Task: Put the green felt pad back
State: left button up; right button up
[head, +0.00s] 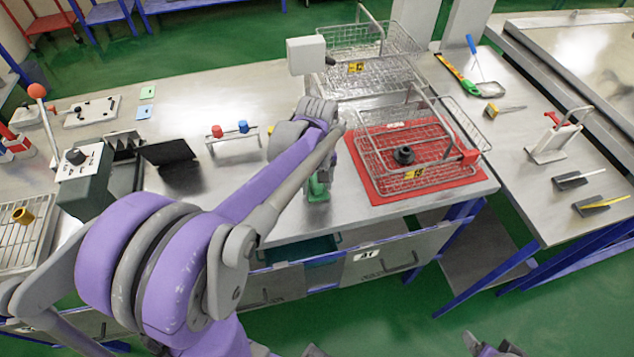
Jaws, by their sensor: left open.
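A small flat green square (147,92), which looks like the green felt pad, lies on the bench at the back left. A blue-green square (144,112) lies just in front of it. My left gripper (320,178) points down over the middle of the bench, well to the right of both squares. It is open, partly hidden by my own wrist and forearm. A small green object (318,190) shows right at its fingertips; I cannot tell what it is or whether they touch. Of my right arm only grey parts show at the bottom edge; its jaws cannot be made out.
A red mat (385,190) with a wire basket (440,150) lies right of my left gripper. More wire baskets stand behind. A small rack with red and blue knobs (232,138) and a dark tilted panel (172,153) stand left. A drawer (295,250) below seems partly open.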

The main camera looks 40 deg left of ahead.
pick_arm(q)
jog(key=shift+r, duration=0.55)
notch_tip(320, 180, up, 11)
jog(key=p, duration=0.1)
jog(key=s+d+f+m+t, duration=0.5)
jog(key=s+d+f+m, duration=0.5)
jog(key=d, duration=0.3)
jog(key=shift+s+t, duration=0.3)
jog(key=shift+s, duration=0.1)
jog(key=shift+f, duration=0.1)
